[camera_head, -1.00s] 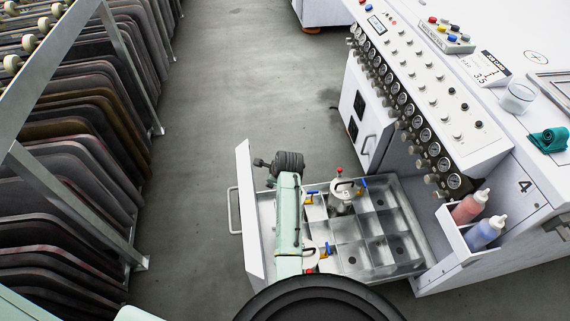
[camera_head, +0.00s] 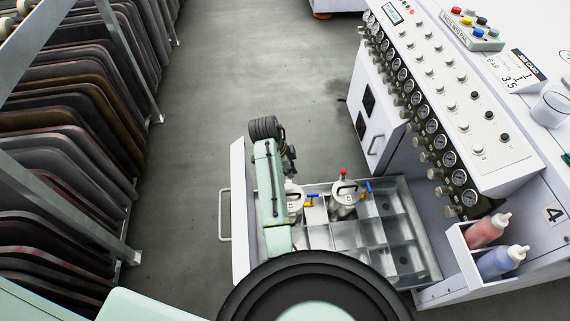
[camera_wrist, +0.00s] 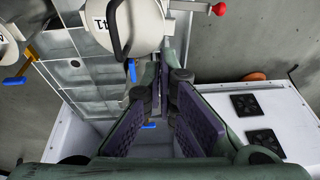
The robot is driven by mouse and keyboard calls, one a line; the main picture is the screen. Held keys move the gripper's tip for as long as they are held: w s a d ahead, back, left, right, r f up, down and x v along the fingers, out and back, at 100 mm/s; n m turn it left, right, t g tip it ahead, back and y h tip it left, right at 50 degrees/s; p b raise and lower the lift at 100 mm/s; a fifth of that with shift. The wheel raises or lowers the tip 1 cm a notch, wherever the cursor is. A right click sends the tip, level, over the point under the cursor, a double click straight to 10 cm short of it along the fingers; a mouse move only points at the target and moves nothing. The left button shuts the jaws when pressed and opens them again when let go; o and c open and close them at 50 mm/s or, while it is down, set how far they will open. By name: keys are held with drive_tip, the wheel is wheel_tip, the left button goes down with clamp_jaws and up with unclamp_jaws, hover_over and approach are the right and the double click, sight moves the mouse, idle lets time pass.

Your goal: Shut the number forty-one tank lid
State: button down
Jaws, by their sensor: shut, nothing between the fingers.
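In the wrist view a round white tank lid (camera_wrist: 140,30) fills the top middle. It has a black loop handle and an upside-down label that looks like 41. A red ball knob (camera_wrist: 219,9) is at its right and a blue tab below it. I cannot tell how far the lid is raised. My gripper (camera_wrist: 168,65) is shut and empty just below and right of the lid; any contact is unclear. In the head view two tanks, a right one (camera_head: 345,199) and a left one (camera_head: 294,197), stand in the drawer; my arm partly hides the left one.
The pulled-out metal drawer (camera_head: 424,252) has several empty compartments. Behind it is the white cabinet (camera_head: 377,130) with gauges above. Bottles (camera_head: 487,229) stand in a side tray at right. A rack of dark panels (camera_head: 70,140) is at left, with clear floor between.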

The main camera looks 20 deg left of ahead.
sight(290, 181)
drive_tip(key=x, duration=0.4)
drive_tip(key=a+x, duration=0.1)
drive_tip(key=x, duration=0.1)
drive_tip(key=shift+f, duration=0.1)
drive_tip(key=shift+w, duration=0.1)
drive_tip(key=shift+w+a+f+b, duration=0.15)
drive_tip(key=shift+w+f+b, duration=0.15)
drive_tip(key=shift+f, duration=0.3)
drive_tip(key=shift+w+a+f+b, duration=0.1)
drive_tip(key=shift+w+f+b, duration=0.15)
drive_tip(key=shift+f, duration=0.4)
drive_tip(key=shift+r, duration=0.15)
